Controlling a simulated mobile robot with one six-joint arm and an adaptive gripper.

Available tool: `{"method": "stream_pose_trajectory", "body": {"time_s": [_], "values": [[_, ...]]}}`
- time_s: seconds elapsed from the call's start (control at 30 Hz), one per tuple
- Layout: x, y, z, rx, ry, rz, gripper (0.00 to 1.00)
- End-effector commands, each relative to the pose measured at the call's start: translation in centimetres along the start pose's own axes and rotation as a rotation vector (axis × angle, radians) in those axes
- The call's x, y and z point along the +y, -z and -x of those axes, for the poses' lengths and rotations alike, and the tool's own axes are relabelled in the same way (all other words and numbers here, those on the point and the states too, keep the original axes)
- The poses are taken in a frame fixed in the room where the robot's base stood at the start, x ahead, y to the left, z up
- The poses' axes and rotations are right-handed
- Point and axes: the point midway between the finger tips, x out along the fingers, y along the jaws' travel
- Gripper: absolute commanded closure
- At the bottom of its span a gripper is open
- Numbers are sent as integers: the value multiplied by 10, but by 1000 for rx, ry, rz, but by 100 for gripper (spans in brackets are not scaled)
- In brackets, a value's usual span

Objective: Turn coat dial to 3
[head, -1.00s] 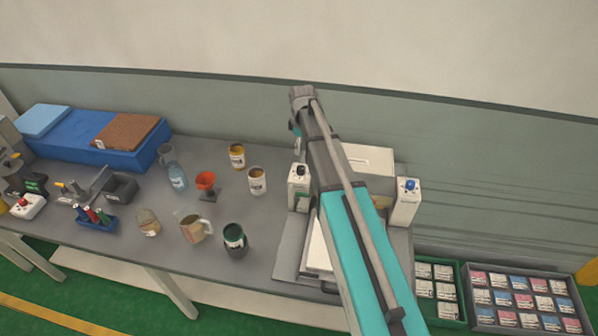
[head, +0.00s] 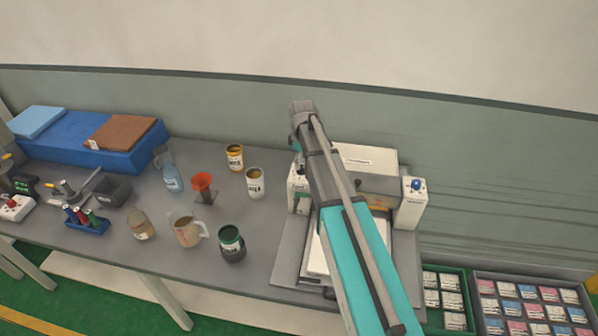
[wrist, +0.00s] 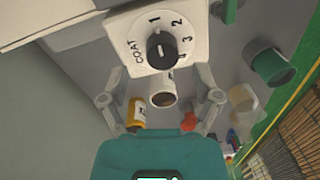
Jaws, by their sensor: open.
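The coat dial (wrist: 161,46) is a black knob on a white plate marked COAT and 1 to 4, near the top of the wrist view. A pale mark shows on the knob's upper part, but I cannot tell surely which number it points at. My gripper (wrist: 162,82) is open, its fingers apart on either side, just below the dial plate and empty. In the head view my arm reaches over the white post (head: 296,191) at the machine's left. It hides the dial and the gripper there.
The coating machine (head: 368,160) has a second post with a blue knob (head: 416,184) at its right. Crates of boxes (head: 530,300) sit at lower right.

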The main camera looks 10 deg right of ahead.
Motion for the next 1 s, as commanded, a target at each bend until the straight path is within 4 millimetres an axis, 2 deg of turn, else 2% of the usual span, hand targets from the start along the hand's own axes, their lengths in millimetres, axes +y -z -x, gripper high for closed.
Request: {"method": "stream_pose_trajectory", "body": {"time_s": [0.03, 0.3, 0.87, 1.0], "values": [[0, 0, -8, 0, 0, 0, 19], [0, 0, -24, 0, 0, 0, 19], [0, 0, -28, 0, 0, 0, 19], [0, 0, -28, 0, 0, -1, 43]]}}
